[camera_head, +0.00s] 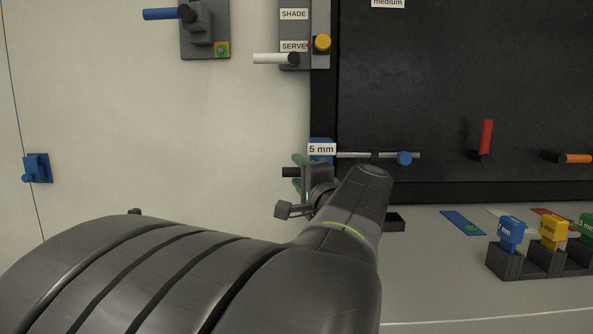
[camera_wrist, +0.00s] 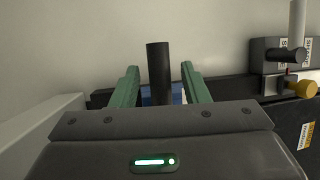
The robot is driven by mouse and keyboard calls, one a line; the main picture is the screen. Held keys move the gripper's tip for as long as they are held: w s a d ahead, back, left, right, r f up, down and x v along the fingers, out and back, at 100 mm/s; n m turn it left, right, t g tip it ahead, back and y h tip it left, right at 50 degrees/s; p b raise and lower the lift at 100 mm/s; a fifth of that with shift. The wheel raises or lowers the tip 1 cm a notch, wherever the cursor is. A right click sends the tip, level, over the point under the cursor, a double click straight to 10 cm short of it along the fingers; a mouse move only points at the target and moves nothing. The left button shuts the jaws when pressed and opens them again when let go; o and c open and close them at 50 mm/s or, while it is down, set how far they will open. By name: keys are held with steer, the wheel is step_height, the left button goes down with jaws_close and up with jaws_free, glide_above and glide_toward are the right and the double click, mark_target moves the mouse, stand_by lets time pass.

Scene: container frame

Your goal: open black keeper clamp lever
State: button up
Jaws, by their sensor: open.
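The black keeper clamp lever (camera_wrist: 159,70) stands upright in the wrist view, between the two green fingers of my gripper (camera_wrist: 162,74). Gaps show on both sides of it, so the fingers look apart from it. A blue part (camera_wrist: 177,94) shows low behind the lever, partly hidden by my gripper body. In the head view, my open gripper (camera_head: 300,173) is at the left edge of the dark panel, and the black lever end (camera_head: 290,172) sticks out to the left between the fingers. The lever's base is mostly hidden there.
A "5 mm" label (camera_head: 321,149) sits just above my gripper. A horizontal rod with a blue knob (camera_head: 404,158) is close on the right. A white lever (camera_head: 275,58) and yellow knob (camera_head: 322,42) are above. Coloured blocks in a black holder (camera_head: 508,262) stand lower right.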

steer(key=shift+w+a, duration=0.15)
steer(key=shift+w, duration=0.15)
jaws_close()
